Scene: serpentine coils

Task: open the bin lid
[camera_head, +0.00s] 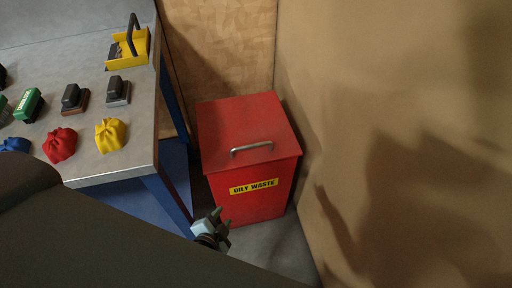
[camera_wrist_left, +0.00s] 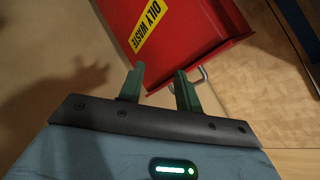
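The red bin (camera_head: 245,198) stands on the floor between the workbench and the right wall, with a yellow "OILY WASTE" label on its front. Its red lid (camera_head: 240,122) lies flat and closed, with a metal handle (camera_head: 252,147) near the front edge. My left gripper (camera_head: 216,222) is in front of the bin's lower left, below the handle. In the left wrist view the gripper's green fingers (camera_wrist_left: 159,88) are apart with nothing between them. The bin (camera_wrist_left: 125,20) and handle (camera_wrist_left: 203,75) show beyond the fingertips. My right gripper is not in view.
A metal workbench (camera_head: 140,158) stands left of the bin, holding red (camera_head: 60,144) and yellow (camera_head: 110,134) cloths, several brushes or blocks, and a yellow caddy (camera_head: 130,48). A tan wall (camera_head: 400,100) closes in on the right. A narrow floor strip (camera_head: 270,245) is clear before the bin.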

